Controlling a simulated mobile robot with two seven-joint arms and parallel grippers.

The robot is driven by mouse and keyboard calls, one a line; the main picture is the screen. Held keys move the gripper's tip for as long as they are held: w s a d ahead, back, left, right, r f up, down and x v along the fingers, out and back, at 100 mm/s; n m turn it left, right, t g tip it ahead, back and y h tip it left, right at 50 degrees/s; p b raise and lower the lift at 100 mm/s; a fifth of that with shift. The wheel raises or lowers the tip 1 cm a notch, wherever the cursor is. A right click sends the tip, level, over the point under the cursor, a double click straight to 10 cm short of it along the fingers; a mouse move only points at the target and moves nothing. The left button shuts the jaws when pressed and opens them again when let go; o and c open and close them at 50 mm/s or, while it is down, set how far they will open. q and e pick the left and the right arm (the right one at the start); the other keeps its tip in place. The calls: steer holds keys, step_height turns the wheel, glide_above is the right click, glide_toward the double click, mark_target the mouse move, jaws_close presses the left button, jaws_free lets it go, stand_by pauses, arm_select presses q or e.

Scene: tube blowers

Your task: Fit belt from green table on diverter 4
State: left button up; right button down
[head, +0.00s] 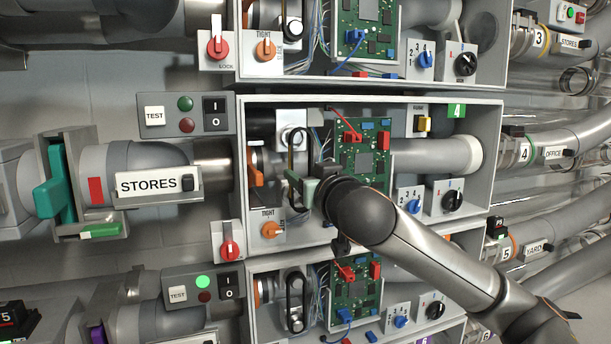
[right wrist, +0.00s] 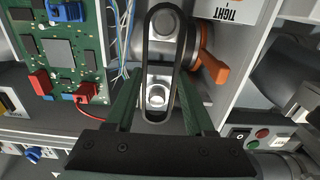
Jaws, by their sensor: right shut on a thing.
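Diverter 4 is the open grey box with the green 4 tag (head: 456,111) in the middle of the head view. My right gripper (head: 301,182) is inside its left part, its green fingers closed on the belt. The belt is a black upright loop (head: 290,150). In the right wrist view the belt (right wrist: 147,60) stands between the fingers (right wrist: 158,88), outlining an upper pulley (right wrist: 166,24) and a lower pulley (right wrist: 157,95). I cannot tell whether it is seated on them or in front. My left gripper and the green table are not in view.
An orange lever (right wrist: 213,66) is close beside the pulleys. The green circuit board (head: 360,160) and thin wires are on their other side. An orange TIGHT knob (head: 270,230) is below. The diverter beneath has its own black belt (head: 295,300).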

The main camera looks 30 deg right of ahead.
steer(key=shift+x, duration=1.65)
stand_by(2.4)
steer(key=shift+c, duration=0.9)
jaws_free()
